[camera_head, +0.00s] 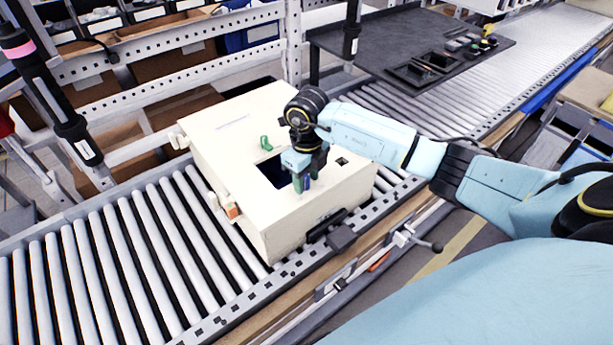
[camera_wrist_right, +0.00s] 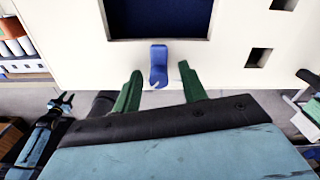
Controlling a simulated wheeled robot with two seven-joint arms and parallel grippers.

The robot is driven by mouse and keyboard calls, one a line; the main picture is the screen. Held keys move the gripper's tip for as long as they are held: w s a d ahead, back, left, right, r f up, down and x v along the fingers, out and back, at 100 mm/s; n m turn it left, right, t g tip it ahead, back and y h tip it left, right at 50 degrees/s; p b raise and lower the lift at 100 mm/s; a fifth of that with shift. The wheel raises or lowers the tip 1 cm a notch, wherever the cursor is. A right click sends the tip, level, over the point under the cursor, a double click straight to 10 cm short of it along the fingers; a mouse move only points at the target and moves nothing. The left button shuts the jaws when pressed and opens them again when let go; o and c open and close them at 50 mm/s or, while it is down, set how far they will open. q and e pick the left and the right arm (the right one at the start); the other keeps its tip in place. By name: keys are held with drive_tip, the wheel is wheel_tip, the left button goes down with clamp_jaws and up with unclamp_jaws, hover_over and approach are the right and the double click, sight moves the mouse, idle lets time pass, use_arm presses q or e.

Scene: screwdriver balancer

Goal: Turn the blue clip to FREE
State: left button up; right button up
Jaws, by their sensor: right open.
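A cream box (camera_head: 225,150) stands on the roller conveyor with a dark rectangular opening in its top. The blue clip (camera_wrist_right: 158,60) sits at the near edge of this opening. In the wrist view it points from the opening's edge toward my gripper. My right gripper (camera_wrist_right: 160,74) is open, with one green finger on each side of the clip and a gap at both sides. In the head view the right gripper (camera_head: 303,181) points down at the near side of the opening and mostly hides the clip. A green clip (camera_head: 266,143) sits at the opening's far side.
The conveyor rollers (camera_head: 110,260) are clear to the left of the box. A dark handle (camera_head: 327,224) sticks out at the box's front right. A black table (camera_head: 400,35) with trays stands behind. The wrist view shows small square holes (camera_wrist_right: 258,57) in the box.

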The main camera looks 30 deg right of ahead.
drive_tip(key=shift+f, duration=0.15)
drive_tip(key=shift+c, duration=0.3)
clamp_jaws()
